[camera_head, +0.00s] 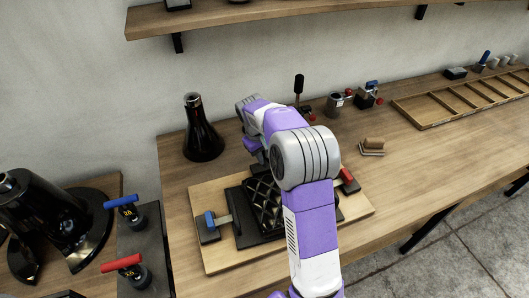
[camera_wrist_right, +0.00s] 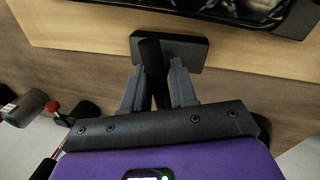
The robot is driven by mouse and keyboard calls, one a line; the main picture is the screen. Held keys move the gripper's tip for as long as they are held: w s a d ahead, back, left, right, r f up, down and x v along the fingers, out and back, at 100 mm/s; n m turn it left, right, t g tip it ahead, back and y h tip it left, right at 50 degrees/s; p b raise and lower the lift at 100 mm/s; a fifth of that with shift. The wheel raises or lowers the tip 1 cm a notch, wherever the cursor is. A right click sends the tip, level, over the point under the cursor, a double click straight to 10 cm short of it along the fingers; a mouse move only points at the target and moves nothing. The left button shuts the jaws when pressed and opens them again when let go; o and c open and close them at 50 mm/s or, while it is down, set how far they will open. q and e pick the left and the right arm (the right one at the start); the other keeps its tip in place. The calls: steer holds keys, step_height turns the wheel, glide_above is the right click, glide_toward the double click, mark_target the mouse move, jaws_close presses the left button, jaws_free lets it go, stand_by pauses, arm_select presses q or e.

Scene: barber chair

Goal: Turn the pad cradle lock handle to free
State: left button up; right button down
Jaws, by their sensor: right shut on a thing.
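A quilted black pad (camera_head: 262,203) lies in a black cradle on a wooden board (camera_head: 222,262). A blue-gripped handle (camera_head: 211,221) stands at the board's left and a red-gripped one (camera_head: 347,177) at its right. My right gripper (camera_head: 257,163) reaches over to the board's far side, its fingertips mostly hidden there by my arm and wrist. In the right wrist view my gripper (camera_wrist_right: 158,85) is shut on a dark upright handle (camera_wrist_right: 151,62), which rises by a black block (camera_wrist_right: 185,48) at the board's edge. The handle's lower part is partly hidden. My left gripper is out of view.
A black flask (camera_head: 202,135) stands left of my right wrist. Small tools (camera_head: 337,103) and a brush (camera_head: 372,147) lie at the back right. A slotted wooden tray (camera_head: 460,100) is further right. A shelf (camera_head: 230,14) hangs above. Blue and red handles (camera_head: 122,203) stand at left.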

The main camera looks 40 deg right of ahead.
steer(key=n, duration=0.2)
steer(key=n+p, duration=0.1)
steer(key=shift+a+n+t+p, duration=0.2)
steer(key=shift+n+t+p, duration=0.1)
steer(key=shift+n+t, duration=0.1)
steer(key=n+p, duration=0.2)
steer(key=n, duration=0.2)
steer(key=shift+s+n+t, duration=0.15)
steer(key=shift+n+t, duration=0.15)
steer(key=shift+t, duration=0.1)
steer(key=n+y+p, duration=0.1)
steer(key=n+p, duration=0.1)
steer(key=n, duration=0.2)
steer(key=shift+s, duration=0.1)
steer(key=shift+s+a+f+n+t+y+p, duration=0.1)
steer(key=shift+n+t+y+p, duration=0.2)
steer(key=shift+n, duration=0.45)
steer(key=shift+f+n+t+p, duration=0.1)
steer(key=shift+n+p, duration=0.3)
steer(key=shift+n, duration=0.35)
steer(key=c, duration=1)
jaws_free()
steer(key=shift+r, duration=0.1)
